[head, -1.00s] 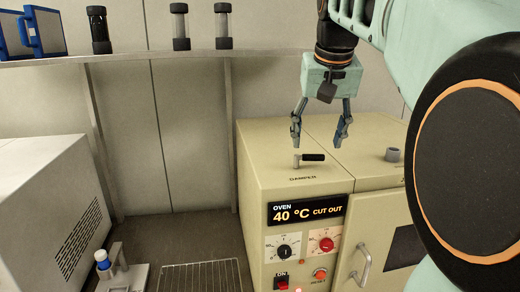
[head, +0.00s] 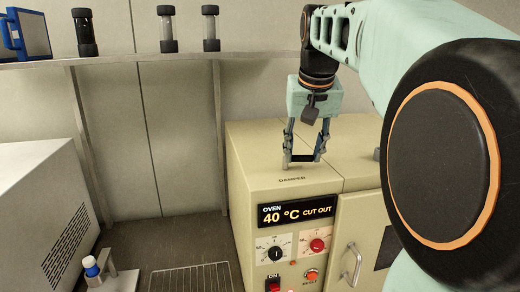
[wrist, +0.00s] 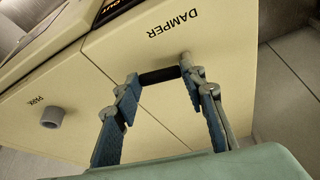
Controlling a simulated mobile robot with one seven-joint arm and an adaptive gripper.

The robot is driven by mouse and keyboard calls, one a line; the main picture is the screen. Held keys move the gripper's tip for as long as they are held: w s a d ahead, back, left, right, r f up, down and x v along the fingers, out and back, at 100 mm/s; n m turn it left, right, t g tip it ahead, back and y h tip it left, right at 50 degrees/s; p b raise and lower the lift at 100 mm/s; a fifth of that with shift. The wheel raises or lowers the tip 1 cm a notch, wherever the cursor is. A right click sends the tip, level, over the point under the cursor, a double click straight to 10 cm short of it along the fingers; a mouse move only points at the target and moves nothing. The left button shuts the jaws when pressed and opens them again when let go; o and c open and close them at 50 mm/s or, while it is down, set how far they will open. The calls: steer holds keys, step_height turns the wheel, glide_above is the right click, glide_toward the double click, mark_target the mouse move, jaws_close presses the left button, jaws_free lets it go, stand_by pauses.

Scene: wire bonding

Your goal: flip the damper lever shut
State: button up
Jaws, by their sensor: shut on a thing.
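The damper lever (head: 302,158) is a short black handle on a grey pivot post, on top of the cream oven (head: 255,170) behind the printed word DAMPER. My gripper (head: 303,154) points down at the oven top, shut on the lever, with one finger at each end of the black handle. The wrist view shows the black lever handle (wrist: 160,75) spanning the space between the fingertips of my gripper (wrist: 163,84). The grey post is beside the right fingertip there. The fingers partly cover the lever's ends.
The oven front has a 40 °C CUT OUT display (head: 297,211), dials and switches. A grey knob (wrist: 52,117) marked PARK stands on the oven top. A shelf (head: 150,58) with capped tubes runs behind. A wire rack (head: 190,279) lies left of the oven.

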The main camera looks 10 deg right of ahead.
steer(key=shift+w+d+r+n+y+p, duration=0.1)
steer(key=shift+w+n+y+p, duration=0.15)
steer(key=shift+n+p, duration=0.3)
steer(key=shift+c, duration=0.2)
steer(key=shift+w+n+y, duration=0.15)
steer(key=shift+n+y, duration=0.1)
steer(key=shift+n, duration=0.5)
steer(key=o, duration=1.2)
steer(key=shift+c, duration=0.2)
steer(key=v, duration=1.2)
steer(key=shift+d, duration=0.1)
